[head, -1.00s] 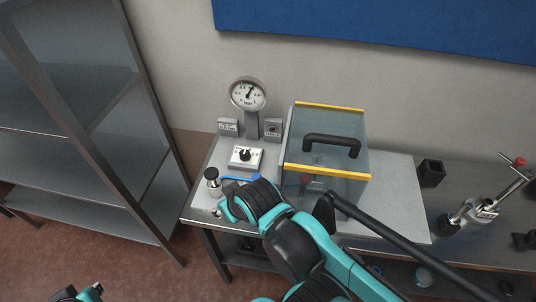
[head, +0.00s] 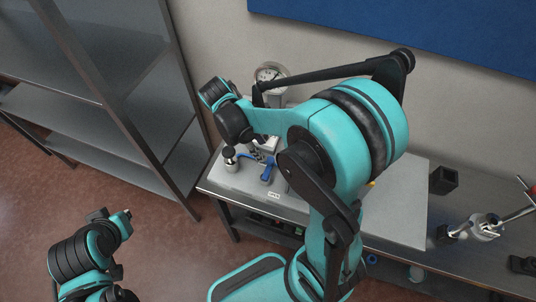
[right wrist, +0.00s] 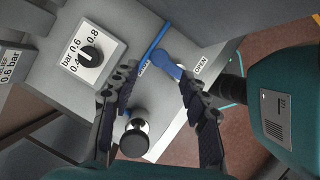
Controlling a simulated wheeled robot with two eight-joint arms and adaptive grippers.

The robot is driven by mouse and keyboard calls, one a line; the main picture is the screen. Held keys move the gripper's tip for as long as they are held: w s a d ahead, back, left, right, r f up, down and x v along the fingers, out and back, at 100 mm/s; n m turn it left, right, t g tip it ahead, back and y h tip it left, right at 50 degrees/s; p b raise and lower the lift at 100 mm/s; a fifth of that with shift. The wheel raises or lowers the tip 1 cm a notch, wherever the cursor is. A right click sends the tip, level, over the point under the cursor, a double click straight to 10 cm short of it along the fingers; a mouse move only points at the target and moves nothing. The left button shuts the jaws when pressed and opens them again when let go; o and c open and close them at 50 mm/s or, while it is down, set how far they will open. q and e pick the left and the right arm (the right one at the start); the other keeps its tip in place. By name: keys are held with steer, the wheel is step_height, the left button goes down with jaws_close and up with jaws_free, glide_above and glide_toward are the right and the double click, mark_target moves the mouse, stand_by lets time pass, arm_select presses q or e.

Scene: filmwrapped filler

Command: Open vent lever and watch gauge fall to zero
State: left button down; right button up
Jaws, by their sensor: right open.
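The blue vent lever (head: 267,172) is on the grey bench top; it also shows in the right wrist view (right wrist: 168,66), near an OPEN label (right wrist: 201,66). My right gripper (right wrist: 157,76) is open above the bench, with the lever's thick end between its fingertips, closer to the right finger. I cannot tell whether they touch. In the head view my right arm hides most of this gripper. The round gauge (head: 270,72) is partly covered by my arm; its reading is too small to tell. My left gripper (head: 122,216) is at the lower left, away from the bench; its jaws are unclear.
A black-topped metal knob (right wrist: 133,143) stands close to the fingers. A dial plate marked in bar (right wrist: 90,50) lies beyond. My right arm hides the clear-walled box. A clamp (head: 483,226) and black block (head: 443,180) stand right; a metal shelf (head: 130,125) stands left.

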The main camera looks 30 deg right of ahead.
mark_target(270, 159)
steer(key=b+x, duration=0.1)
steer(key=x, duration=0.5)
steer(key=shift+s+d+f+b, duration=0.1)
steer(key=shift+d+f+b, duration=0.05)
steer(key=shift+f+b, duration=0.2)
jaws_close()
